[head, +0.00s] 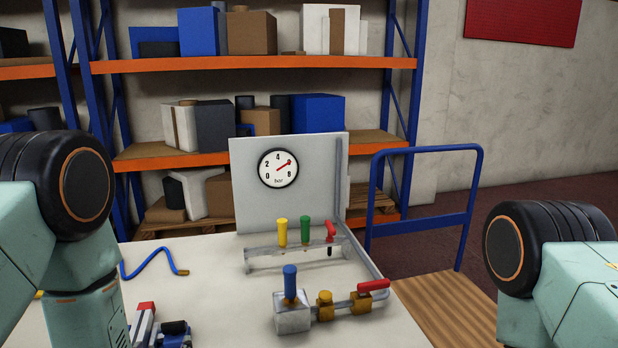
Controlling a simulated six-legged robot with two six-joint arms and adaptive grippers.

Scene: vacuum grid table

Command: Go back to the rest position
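My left arm comes in at the left edge, with a dark round joint and pale green links. My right arm comes in at the right edge, with a similar dark joint and a pale green link. Neither gripper shows; both arms run out of the picture. The pale table (225,275) lies between the arms. On it stands a metal block with a blue-topped post (291,287), brass fittings and a red-handled valve (373,286). Behind it, a rack (265,260) holds a yellow-handled tool (282,232), a green-handled tool (305,230) and a red-handled one (330,232).
A grey panel with a pressure gauge (278,168) stands at the table's back. A blue hose (150,264) lies at the left. Grey, red and black parts (146,325) sit beside my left arm, partly cut off. A blue rail (426,150) and loaded shelves (250,66) stand behind.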

